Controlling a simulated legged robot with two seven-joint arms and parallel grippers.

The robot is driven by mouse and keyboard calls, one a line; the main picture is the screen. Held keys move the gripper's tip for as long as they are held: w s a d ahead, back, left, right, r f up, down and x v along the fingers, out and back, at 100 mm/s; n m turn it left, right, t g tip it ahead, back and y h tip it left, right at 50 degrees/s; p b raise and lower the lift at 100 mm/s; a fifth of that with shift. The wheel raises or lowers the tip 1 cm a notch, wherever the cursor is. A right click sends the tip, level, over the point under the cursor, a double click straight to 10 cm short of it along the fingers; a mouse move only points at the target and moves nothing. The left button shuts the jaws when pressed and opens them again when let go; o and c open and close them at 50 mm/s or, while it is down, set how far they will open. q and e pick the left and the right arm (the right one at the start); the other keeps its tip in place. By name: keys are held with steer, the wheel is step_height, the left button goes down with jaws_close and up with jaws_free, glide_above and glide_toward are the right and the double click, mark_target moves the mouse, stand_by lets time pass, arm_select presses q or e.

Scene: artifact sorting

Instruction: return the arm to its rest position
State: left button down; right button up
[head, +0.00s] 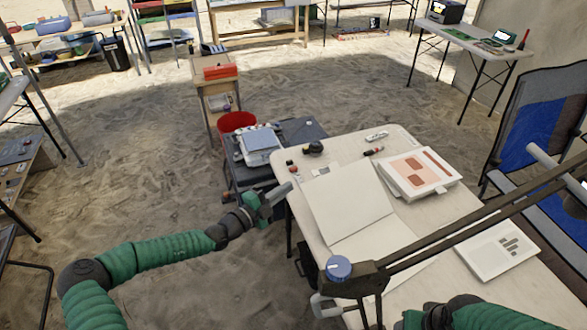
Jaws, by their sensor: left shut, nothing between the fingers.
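My left arm comes in from the lower left with green sleeves and dark joints. My left gripper (284,190) is shut and empty. In the picture it lies at the left edge of the white table (292,211), close to the dark cart; I cannot tell its exact gap to either. My right arm (478,314) shows only in part at the bottom right, in front of the table. Its fingers are hidden or cut off at the frame's bottom edge.
A lamp arm with a blue knob (339,268) crosses the table. White sheets (347,200), a box with brown prints (418,173) and small items lie there. A dark cart (298,130) and red bucket (237,122) stand behind.

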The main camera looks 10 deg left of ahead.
arm_select(q)
steer(key=s+d+f+m+g, duration=0.4)
steer(key=s+d+m+g, duration=0.25)
steer(key=s+m, duration=0.4)
steer(key=s+d+f+m+g, duration=0.4)
steer(key=s+d+m+g, duration=0.3)
steer(key=m, duration=0.6)
steer(key=s+a+r+m+y+p, duration=0.1)
steer(key=s+a+m+y, duration=0.25)
steer(key=s+m, duration=0.4)
steer(key=s+a+m+y+p, duration=0.1)
steer(key=s+a+m+y, duration=0.3)
steer(key=m, duration=0.6)
steer(key=s+a+r+m+y, duration=0.2)
steer(key=s+a+r+m, duration=0.1)
steer(key=a+r+m, duration=0.4)
steer(key=a+m+t, duration=0.1)
steer(key=m, duration=0.2)
steer(key=shift+s+m, duration=0.25)
steer(key=shift+m, duration=0.05)
steer(key=shift+s+d+r+y, duration=0.1)
steer(key=shift+d+r+y, duration=0.05)
steer(key=shift+r+y, duration=0.1)
steer(key=shift+f, duration=0.1)
